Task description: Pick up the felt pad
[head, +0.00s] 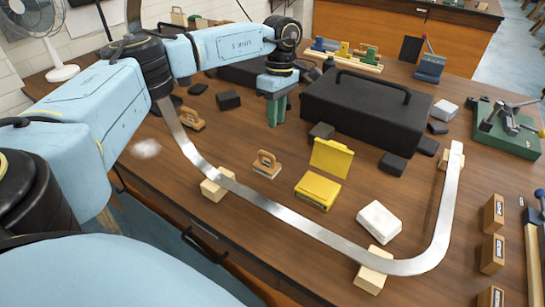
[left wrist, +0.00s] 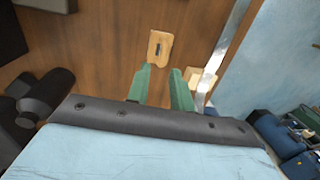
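I cannot tell for sure which thing is the felt pad. A wooden block with a handle (head: 266,163) stands on the table inside the bent metal strip, and a similar one (head: 192,119) lies farther left. An off-white block (head: 379,221) lies at the front right. My left gripper (head: 276,110) points down over the table, behind the nearer handled block. My right gripper is not in view.
The bent metal strip (head: 290,220) curves across the front on wooden blocks (head: 217,186). An open yellow box (head: 318,189) stands inside the curve. A large black case (head: 366,108) is behind, with several small dark blocks around it. A green vise-like tool (head: 504,128) is at right.

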